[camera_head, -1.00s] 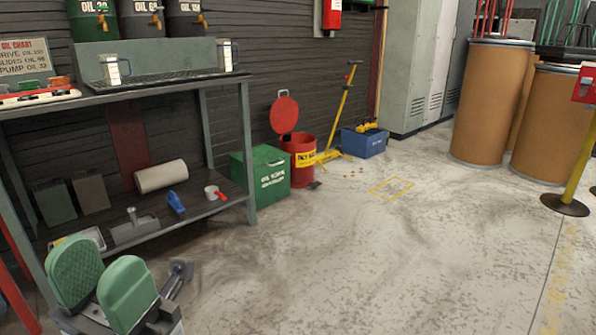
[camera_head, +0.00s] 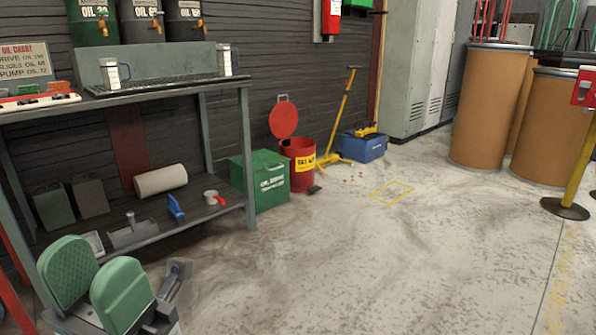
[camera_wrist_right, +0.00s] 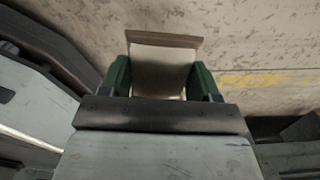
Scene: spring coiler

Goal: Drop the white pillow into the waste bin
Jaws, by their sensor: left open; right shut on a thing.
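The red waste bin (camera_head: 301,163) stands on the floor by the wall in the head view. Its round red lid (camera_head: 284,118) is raised open behind it, and its inside is mostly hidden. My left gripper (camera_head: 97,274) is open and empty at lower left, in front of the shelf, far from the bin. My right gripper (camera_wrist_right: 162,80) shows only in the wrist view. Its green fingers are shut on a pale, flat thing with a tan far edge, which looks like the white pillow (camera_wrist_right: 160,67). The floor lies beyond it. Its distance to the bin cannot be told.
A green box (camera_head: 262,182) stands left of the bin. A yellow-handled tool (camera_head: 343,115) and a blue box (camera_head: 362,145) stand to its right. A metal shelf (camera_head: 228,203) with a white roll fills the left. Brown drums (camera_head: 490,105) stand far right.

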